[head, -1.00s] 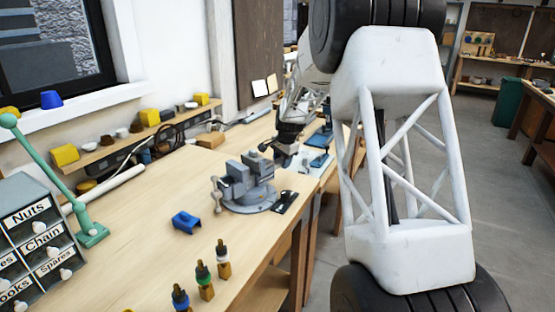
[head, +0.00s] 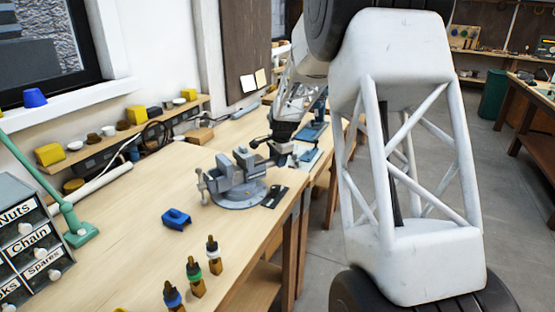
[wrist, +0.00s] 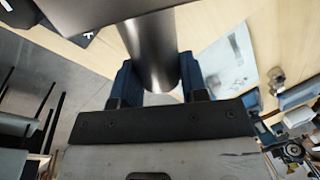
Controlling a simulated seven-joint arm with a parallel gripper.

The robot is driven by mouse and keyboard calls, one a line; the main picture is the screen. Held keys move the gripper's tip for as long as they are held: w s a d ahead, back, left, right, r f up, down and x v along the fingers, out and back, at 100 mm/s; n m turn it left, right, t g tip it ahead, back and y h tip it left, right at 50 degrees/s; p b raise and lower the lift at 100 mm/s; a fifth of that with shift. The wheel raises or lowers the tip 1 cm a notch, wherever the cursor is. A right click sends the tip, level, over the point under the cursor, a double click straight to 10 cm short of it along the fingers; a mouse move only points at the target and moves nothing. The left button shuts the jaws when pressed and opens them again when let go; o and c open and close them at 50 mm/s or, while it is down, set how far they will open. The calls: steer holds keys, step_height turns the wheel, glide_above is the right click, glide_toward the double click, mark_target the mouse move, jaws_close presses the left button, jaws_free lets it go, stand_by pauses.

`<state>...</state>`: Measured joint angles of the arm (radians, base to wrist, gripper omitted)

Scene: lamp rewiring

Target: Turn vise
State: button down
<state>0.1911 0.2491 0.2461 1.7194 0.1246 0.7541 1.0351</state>
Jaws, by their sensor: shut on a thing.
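The grey vise (head: 235,182) stands on its round base on the wooden workbench, left of my arm in the head view. My gripper (wrist: 157,78) has its two blue fingers on either side of a smooth, dark grey rounded bar (wrist: 150,45) and is shut on it. The bar looks like the vise's handle, but its far end runs out of the wrist view. In the head view, my gripper (head: 268,145) is small and dark, at the far right side of the vise; its fingertips are hard to make out there.
A blue block (head: 176,219) and several small bottles (head: 213,255) stand on the bench in front of the vise. A dark flat plate (head: 274,197) lies at its right. A drawer cabinet (head: 30,245) and green lamp arm (head: 75,222) are at left.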

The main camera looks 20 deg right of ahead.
steer(key=c, duration=0.7)
jaws_free()
steer(key=shift+o, duration=0.2)
steer(key=shift+r, duration=0.15)
steer(key=shift+s+d+r, duration=0.1)
steer(key=shift+s+r, duration=0.15)
steer(key=shift+r, duration=1)
steer(key=shift+s+d+r, duration=0.1)
steer(key=shift+s+r, duration=0.15)
steer(key=shift+r, duration=0.95)
steer(key=shift+s+r, duration=0.25)
steer(key=shift+r, duration=1)
